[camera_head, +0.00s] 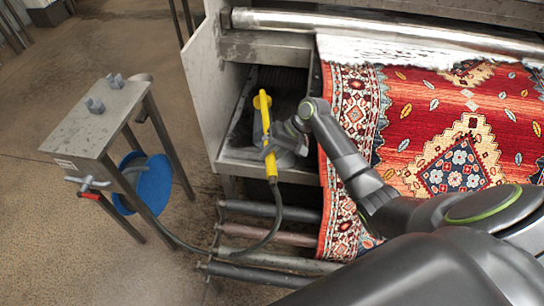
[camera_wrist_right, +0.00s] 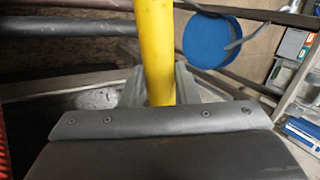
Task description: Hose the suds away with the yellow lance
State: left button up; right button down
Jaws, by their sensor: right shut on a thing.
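The yellow lance (camera_head: 265,112) stands near upright in the head view, left of the rug and in front of the machine's open side bay. My right gripper (camera_head: 268,146) is shut around its lower part. In the right wrist view the lance (camera_wrist_right: 155,45) runs up from between the fingers (camera_wrist_right: 160,92). A dark hose (camera_head: 277,212) hangs from its lower end and curves left to the stand. The red patterned rug (camera_head: 415,120) lies on the machine. A white band (camera_head: 385,50), suds or fringe, crosses its far edge. No water spray shows. My left gripper is not in view.
A metal stand (camera_head: 98,120) at the left carries a tap with a red handle (camera_head: 90,196) and a blue disc (camera_head: 150,185). A steel roller (camera_head: 380,27) spans the back. Lower rollers (camera_head: 265,235) lie below the bay. Open floor is at the left.

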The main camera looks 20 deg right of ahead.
aim_at(270, 166)
jog(key=shift+w+d+b, duration=0.3)
jog(key=shift+w+d, duration=0.2)
jog(key=shift+w, duration=0.3)
jog(key=shift+w+r, duration=0.1)
dwell(0.7)
jog(key=shift+m+t, duration=0.3)
jog(key=shift+m, duration=0.4)
jog(key=s+a+r+p, duration=0.1)
jog(key=s+p, duration=0.1)
jog(key=p, duration=0.2)
jog(key=s+a+p, duration=0.1)
jog(key=s+p, duration=0.1)
jog(key=p, duration=0.2)
jog(key=s+a+r+p, duration=0.1)
jog(key=s+p, duration=0.1)
jog(key=p, duration=0.2)
jog(key=shift+a+r, duration=0.35)
jog(key=shift+a, duration=0.05)
jog(key=s+a+r+m+t+h+p, duration=0.1)
jog(key=s+a+r+p, duration=0.3)
jog(key=s+p, duration=0.4)
jog(key=p, duration=0.3)
jog(key=shift+r+m+p, duration=0.15)
jog(key=shift+m+p, duration=0.15)
jog(key=shift+w, duration=0.1)
